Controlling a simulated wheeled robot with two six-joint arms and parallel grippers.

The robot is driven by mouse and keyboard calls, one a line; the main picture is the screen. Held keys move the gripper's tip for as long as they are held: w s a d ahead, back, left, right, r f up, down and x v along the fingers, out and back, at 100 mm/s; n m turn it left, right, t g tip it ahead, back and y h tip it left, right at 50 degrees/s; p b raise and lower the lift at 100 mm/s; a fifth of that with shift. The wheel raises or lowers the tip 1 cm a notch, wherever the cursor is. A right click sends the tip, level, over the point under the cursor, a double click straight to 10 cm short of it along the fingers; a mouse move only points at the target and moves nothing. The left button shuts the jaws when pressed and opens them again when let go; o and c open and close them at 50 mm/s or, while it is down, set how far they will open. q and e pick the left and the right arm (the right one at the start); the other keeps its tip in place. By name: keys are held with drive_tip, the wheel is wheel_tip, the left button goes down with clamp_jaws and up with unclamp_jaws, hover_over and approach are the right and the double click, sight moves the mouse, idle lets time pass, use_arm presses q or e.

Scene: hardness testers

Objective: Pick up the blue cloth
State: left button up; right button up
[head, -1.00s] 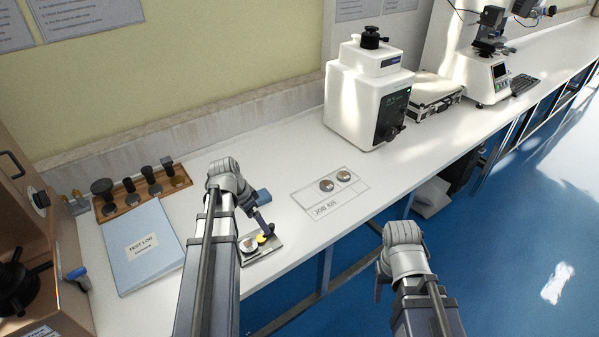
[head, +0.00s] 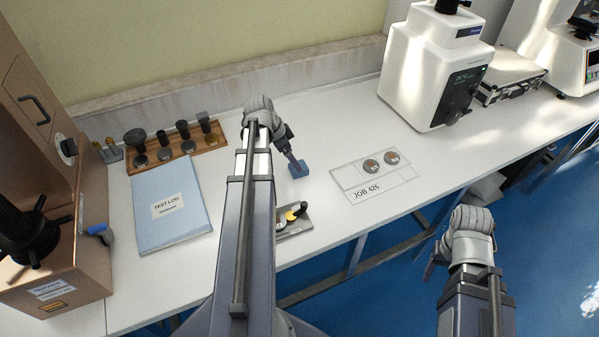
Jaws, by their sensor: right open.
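My right gripper (head: 431,268) is open and empty, low at the right beyond the bench's front edge.
The grey tray (head: 302,228) holds small round pieces and a yellow one. A JOB 426 card (head: 405,182) with two round samples lies to the right. A blue test log (head: 180,222), a wooden rack (head: 213,156) and a brown machine (head: 85,215) stand left. A white tester (head: 420,75) stands behind.

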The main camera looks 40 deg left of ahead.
use_arm(q)
drive_tip(key=shift+f, duration=0.1)
drive_tip(key=b+x, duration=0.5)
drive_tip(key=shift+s+f, duration=0.1)
drive_tip(key=shift+s, duration=0.05)
drive_tip(key=shift+d, duration=0.1)
drive_tip(key=c, duration=1.3)
